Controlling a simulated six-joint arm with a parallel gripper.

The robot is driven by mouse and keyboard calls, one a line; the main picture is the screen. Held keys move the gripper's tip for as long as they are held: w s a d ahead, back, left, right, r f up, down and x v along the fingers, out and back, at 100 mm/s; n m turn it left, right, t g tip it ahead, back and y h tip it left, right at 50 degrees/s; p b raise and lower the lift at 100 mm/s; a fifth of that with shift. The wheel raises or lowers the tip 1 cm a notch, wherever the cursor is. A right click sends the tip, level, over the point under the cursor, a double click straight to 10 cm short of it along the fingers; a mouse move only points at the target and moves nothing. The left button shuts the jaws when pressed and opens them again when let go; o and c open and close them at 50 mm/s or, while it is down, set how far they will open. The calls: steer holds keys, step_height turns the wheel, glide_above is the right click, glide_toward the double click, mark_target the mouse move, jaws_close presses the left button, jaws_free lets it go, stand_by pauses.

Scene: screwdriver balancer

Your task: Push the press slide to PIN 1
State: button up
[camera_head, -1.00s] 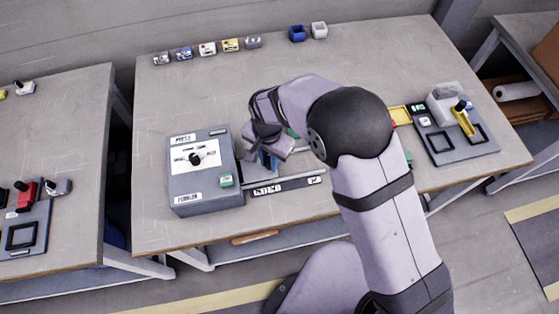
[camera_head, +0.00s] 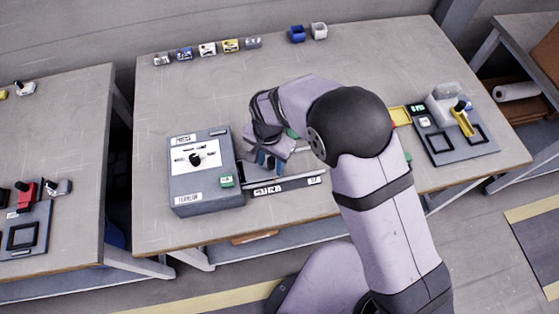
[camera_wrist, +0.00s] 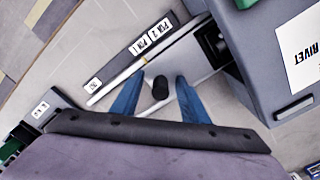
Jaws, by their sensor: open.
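The press slide's black knob (camera_wrist: 160,88) stands on the slide rail (camera_wrist: 135,72) in the wrist view. My gripper (camera_wrist: 160,84) is open, with one blue finger on each side of the knob; I cannot tell whether either touches it. In the head view, my gripper (camera_head: 269,162) is low over the rail, right of the grey press box (camera_head: 203,197), and my arm hides the knob.
The press box also stands close by in the wrist view (camera_wrist: 247,62), with a dark opening at the rail's end. A grey fixture (camera_head: 448,153) with a yellow-handled tool stands at the right. The table's middle back is clear.

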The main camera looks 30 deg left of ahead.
steer(key=shift+w+a+r+p, duration=0.1)
steer(key=shift+r+p, duration=1.05)
steer(key=shift+r, duration=0.6)
steer(key=shift+a+r+p, duration=0.1)
steer(key=shift+r+p, duration=1.05)
steer(key=shift+r, duration=0.55)
steer(key=shift+r+p, duration=0.1)
steer(key=shift+p, duration=0.4)
steer(key=shift+a, duration=0.1)
steer(key=shift+w, duration=0.1)
steer(key=shift+w+d+f, duration=0.1)
steer(key=shift+d+f, duration=0.15)
steer(key=shift+f, duration=0.15)
steer(key=shift+f+b, duration=2.45)
steer(key=shift+f, duration=0.8)
steer(key=shift+c, duration=0.6)
